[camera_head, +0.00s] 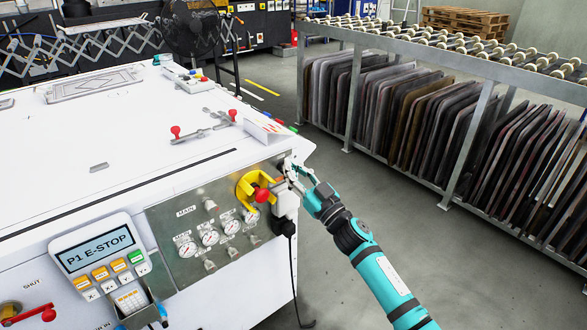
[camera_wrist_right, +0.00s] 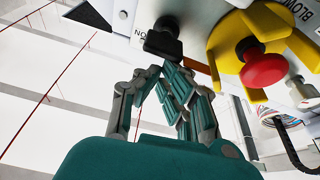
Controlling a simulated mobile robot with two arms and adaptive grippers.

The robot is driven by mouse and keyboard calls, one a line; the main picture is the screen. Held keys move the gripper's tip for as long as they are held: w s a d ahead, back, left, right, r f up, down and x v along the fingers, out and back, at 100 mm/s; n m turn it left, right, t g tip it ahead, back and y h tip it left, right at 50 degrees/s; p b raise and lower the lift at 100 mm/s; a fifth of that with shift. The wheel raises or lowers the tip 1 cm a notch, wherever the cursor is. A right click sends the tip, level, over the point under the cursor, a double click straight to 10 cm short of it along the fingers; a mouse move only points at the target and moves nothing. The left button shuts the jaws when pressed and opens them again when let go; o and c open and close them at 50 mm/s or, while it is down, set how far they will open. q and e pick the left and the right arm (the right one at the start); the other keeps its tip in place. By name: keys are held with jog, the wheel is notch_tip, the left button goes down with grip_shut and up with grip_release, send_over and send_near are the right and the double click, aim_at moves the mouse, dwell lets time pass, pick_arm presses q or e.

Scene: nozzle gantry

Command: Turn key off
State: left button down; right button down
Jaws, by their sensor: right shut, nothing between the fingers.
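The yellow-guarded red stop button (camera_head: 262,194) sits on the metal control panel. It also shows in the right wrist view (camera_wrist_right: 265,66). A black key-like switch (camera_wrist_right: 163,42) sticks out from the panel beside the yellow guard in the right wrist view. My right gripper (camera_head: 290,170) is at the panel's right end. In the right wrist view its fingers (camera_wrist_right: 166,68) are shut with nothing between them, just below the black switch. I cannot tell whether they touch it. In the head view the gripper hides the switch. My left gripper does not show.
The panel carries several gauges (camera_head: 210,237) and knobs. A display (camera_head: 96,248) reads "P1 E-STOP". A black cable (camera_head: 292,270) hangs below my right gripper. A rack (camera_head: 450,190) of upright plates stands at right, with clear floor (camera_head: 400,220) before it.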

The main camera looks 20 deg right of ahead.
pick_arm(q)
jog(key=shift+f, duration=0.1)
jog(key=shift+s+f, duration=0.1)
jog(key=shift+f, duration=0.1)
pick_arm(e)
jog(key=shift+n, duration=0.5)
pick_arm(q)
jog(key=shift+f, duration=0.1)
pick_arm(e)
jog(key=shift+a+n+y, duration=0.1)
jog(key=shift+n+y, duration=0.2)
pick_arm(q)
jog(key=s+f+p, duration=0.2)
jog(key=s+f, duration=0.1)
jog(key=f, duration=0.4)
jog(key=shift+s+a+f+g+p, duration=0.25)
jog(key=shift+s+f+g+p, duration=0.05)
pick_arm(e)
jog(key=shift+s+a+f+n+g+y, duration=0.1)
jog(key=shift+a+f+n+g+y, duration=0.35)
jog(key=shift+n, duration=1.45)
jog(key=shift+s+f+n+g+y, duration=0.1)
jog(key=shift+n+g+y, duration=0.6)
jog(key=shift+n, duration=1.2)
jog(key=shift+s+a+f+n+g+y, duration=0.1)
jog(key=shift+a+f+n+g+y, duration=0.45)
jog(key=shift+n, duration=1.35)
jog(key=shift+d+r, duration=0.35)
